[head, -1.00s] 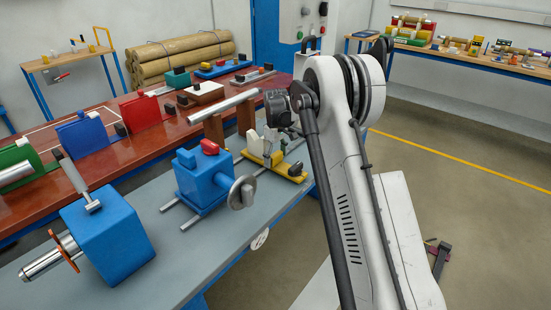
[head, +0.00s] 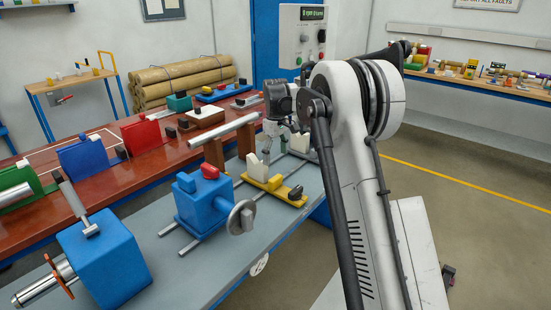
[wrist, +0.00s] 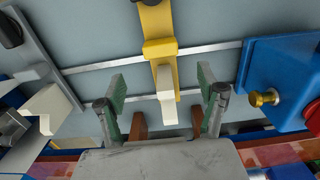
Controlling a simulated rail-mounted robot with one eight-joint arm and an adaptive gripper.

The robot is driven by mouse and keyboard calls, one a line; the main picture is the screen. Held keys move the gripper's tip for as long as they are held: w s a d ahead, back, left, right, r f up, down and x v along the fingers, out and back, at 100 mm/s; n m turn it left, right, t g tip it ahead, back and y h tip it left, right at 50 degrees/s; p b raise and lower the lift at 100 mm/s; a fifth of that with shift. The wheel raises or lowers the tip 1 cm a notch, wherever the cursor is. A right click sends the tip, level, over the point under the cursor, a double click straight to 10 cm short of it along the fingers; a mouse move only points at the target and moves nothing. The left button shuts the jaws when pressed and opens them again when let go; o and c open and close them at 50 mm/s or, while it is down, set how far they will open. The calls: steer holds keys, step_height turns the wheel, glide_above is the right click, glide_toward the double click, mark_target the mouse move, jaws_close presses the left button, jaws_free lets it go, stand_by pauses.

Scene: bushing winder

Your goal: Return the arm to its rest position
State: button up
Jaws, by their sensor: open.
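My gripper (head: 276,152) hangs over the grey bench, close to the yellow rest with a white block (head: 258,165). In the wrist view my gripper (wrist: 162,88) has two green-padded fingers spread wide apart. The yellow rest (wrist: 158,48) and its white block (wrist: 166,95) lie between and beyond the fingers in that picture, with a visible gap on both sides. Nothing is held. My arm is folded in front of the head camera and hides part of the bench's right end.
The grey bench (head: 235,258) carries a blue carriage (head: 200,205) with a handwheel, on rails, and a large blue headstock (head: 105,258) at front left. A metal bar (head: 223,130) lies on brown supports behind. Open floor (head: 470,245) is at right.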

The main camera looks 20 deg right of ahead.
steer(key=s+a+r+m+t, duration=0.25)
steer(key=s+r, duration=0.55)
steer(key=s, duration=0.4)
steer(key=s+a+r+m+t, duration=0.1)
steer(key=s+a+r, duration=0.3)
steer(key=s+r, duration=0.55)
steer(key=s+a+f+m+t, duration=0.1)
steer(key=s+f, duration=0.3)
steer(key=s, duration=0.8)
steer(key=s+a+f+m+t, duration=0.2)
steer(key=s+f, duration=0.3)
steer(key=s, duration=0.8)
steer(key=shift+s+a+t, duration=0.3)
steer(key=shift+a+t, duration=0.05)
steer(key=shift+a, duration=0.1)
steer(key=shift+o, duration=0.5)
